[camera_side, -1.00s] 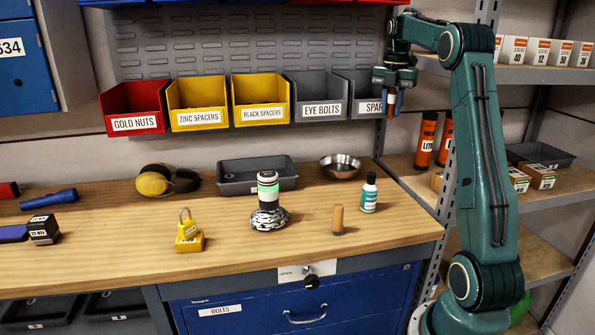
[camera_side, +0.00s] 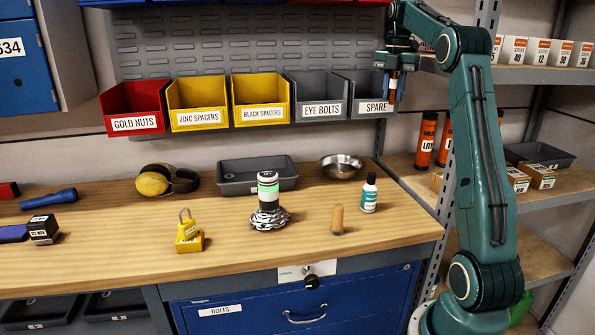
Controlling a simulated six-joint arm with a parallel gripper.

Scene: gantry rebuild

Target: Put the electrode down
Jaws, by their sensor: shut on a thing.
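My gripper (camera_side: 394,87) is high at the right, in front of the right end of the bin row and well above the bench. It is shut on a small, slim orange-brown piece, which seems to be the electrode (camera_side: 393,97). The piece hangs down from the jaws, clear of any surface. Its upper part is hidden by the gripper, and it is too small to make out in detail.
Bare wood shows at the front right.

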